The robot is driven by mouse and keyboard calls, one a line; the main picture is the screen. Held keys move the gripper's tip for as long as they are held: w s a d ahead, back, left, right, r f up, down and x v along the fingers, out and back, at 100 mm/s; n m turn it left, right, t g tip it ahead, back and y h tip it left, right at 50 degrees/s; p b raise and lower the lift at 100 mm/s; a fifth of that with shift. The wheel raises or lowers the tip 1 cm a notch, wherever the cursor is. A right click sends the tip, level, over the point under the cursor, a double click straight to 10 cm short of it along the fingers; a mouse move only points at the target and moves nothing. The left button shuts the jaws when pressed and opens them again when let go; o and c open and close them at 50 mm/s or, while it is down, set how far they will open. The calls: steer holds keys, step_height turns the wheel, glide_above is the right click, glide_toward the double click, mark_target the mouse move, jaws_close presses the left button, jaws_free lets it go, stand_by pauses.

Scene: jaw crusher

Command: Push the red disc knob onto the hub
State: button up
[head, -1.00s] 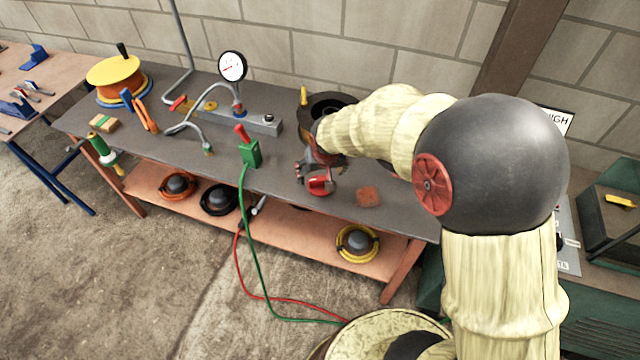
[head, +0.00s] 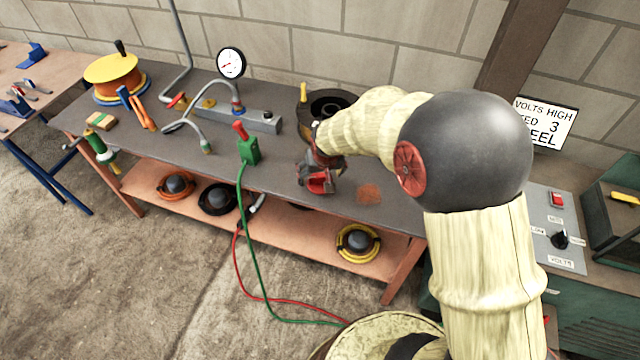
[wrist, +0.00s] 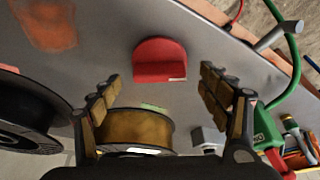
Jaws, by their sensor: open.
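A red, rounded piece with one flat side, which looks like the red disc knob (wrist: 160,58), lies on the grey bench. In the wrist view it is just beyond and between my spread fingertips. In the head view the red knob (head: 319,184) is partly covered by my gripper (head: 314,172). My gripper (wrist: 160,84) is open, one finger on each side, with nothing held between them. A brown-gold cylinder (wrist: 138,128) with a pale end shows nearer the palm; I cannot tell whether it is the hub. No other hub is clear to me.
A black reel (head: 328,104) stands behind my gripper. A green block with a red top (head: 249,149) and a grey rail with a gauge (head: 231,64) are to the left. A rusty patch (head: 369,193) marks the bench at right, near its front edge.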

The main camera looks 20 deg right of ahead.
steer(key=x, duration=0.2)
steer(key=shift+w+f+b, duration=0.2)
steer(key=shift+f+b, duration=0.15)
steer(key=shift+r, duration=0.1)
steer(key=shift+c, duration=1.1)
steer(key=c, duration=0.7)
steer(key=shift+c, duration=0.7)
